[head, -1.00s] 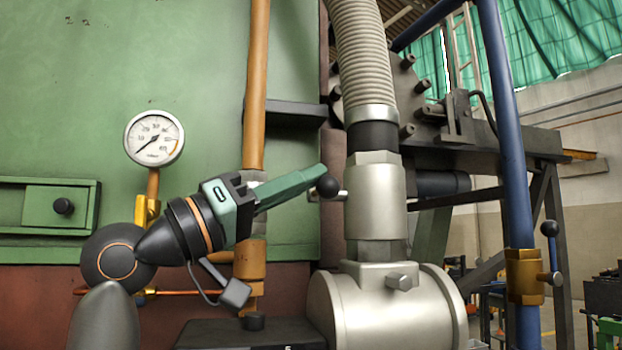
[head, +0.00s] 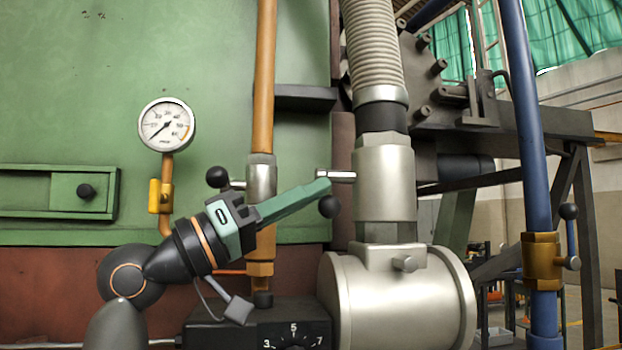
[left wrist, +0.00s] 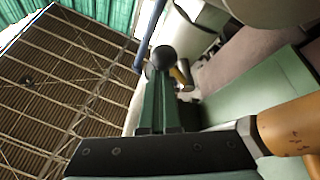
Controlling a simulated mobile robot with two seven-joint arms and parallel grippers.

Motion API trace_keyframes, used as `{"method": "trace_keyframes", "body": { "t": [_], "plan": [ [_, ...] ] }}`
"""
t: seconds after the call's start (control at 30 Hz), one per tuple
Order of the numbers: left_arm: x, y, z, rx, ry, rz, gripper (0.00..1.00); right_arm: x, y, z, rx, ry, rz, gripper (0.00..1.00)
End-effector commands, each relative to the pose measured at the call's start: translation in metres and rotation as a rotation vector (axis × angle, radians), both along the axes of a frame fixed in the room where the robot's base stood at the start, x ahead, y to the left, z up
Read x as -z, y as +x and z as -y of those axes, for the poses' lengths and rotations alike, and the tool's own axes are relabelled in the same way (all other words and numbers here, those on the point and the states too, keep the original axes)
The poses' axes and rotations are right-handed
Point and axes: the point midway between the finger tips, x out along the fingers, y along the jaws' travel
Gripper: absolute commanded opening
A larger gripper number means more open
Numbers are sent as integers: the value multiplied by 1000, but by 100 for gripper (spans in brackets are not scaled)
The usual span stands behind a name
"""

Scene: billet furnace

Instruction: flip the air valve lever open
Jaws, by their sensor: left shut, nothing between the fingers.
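The large silver valve body (head: 385,185) stands under the ribbed hose in the head view. Its short stub (head: 336,175) points left, and the lever's black ball knob (head: 330,207) hangs just below it. My left gripper (head: 326,187) is shut and empty, its green fingers reaching up and right to the lever, with the tips just above the knob. Contact cannot be told for certain. In the left wrist view, the black knob (left wrist: 165,57) shows just past the closed fingertips (left wrist: 160,76). The lever's arm is mostly hidden behind the fingers. My right gripper is not in view.
An orange pipe (head: 262,90) with another black-knobbed lever (head: 217,177) runs behind my left gripper. A pressure gauge (head: 166,125) is at left, a dial box (head: 250,328) below. A blue pipe (head: 530,140) carries a brass valve (head: 541,260) at right.

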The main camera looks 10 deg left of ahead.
Motion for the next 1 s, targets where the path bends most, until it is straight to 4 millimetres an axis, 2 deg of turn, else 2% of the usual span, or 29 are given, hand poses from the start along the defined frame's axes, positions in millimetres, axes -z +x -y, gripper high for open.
{"method": "trace_keyframes", "body": {
  "t": [0.4,1.0],
  "plan": [
    [22,17,-4,-1,4,-7,0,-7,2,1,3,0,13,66],
    [32,31,-9,-4,6,-7,0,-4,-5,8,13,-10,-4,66]
  ]
}}
